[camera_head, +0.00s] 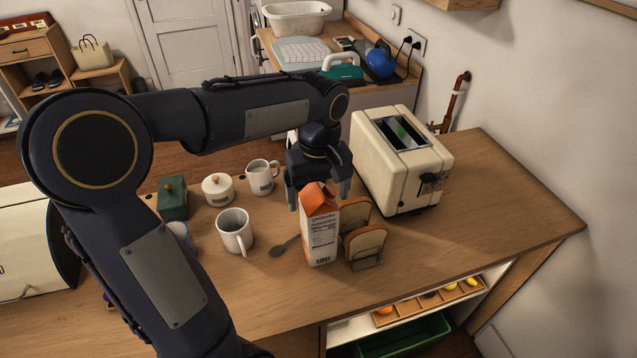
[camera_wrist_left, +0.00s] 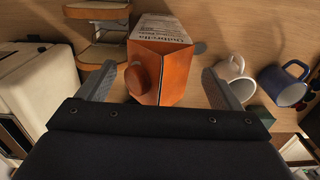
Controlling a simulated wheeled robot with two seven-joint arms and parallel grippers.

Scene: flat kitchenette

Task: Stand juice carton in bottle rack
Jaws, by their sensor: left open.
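The juice carton (camera_head: 320,238), white with an orange gabled top and cap, stands upright on the wooden counter. In the left wrist view its orange top (camera_wrist_left: 172,72) faces the camera. My left gripper (camera_head: 318,192) is open and points down over the carton. Its fingers lie to either side of the carton's top, with visible gaps in the left wrist view (camera_wrist_left: 162,88). I cannot make out a bottle rack for certain in either view. My right gripper is not in view.
A small rack with bread slices (camera_head: 365,246) stands close right of the carton, with a cream toaster (camera_head: 390,175) behind. A spoon (camera_head: 280,249), white mug (camera_head: 234,231), creamer (camera_head: 262,178) and lidded pot (camera_head: 217,189) lie left. The counter's right end is clear.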

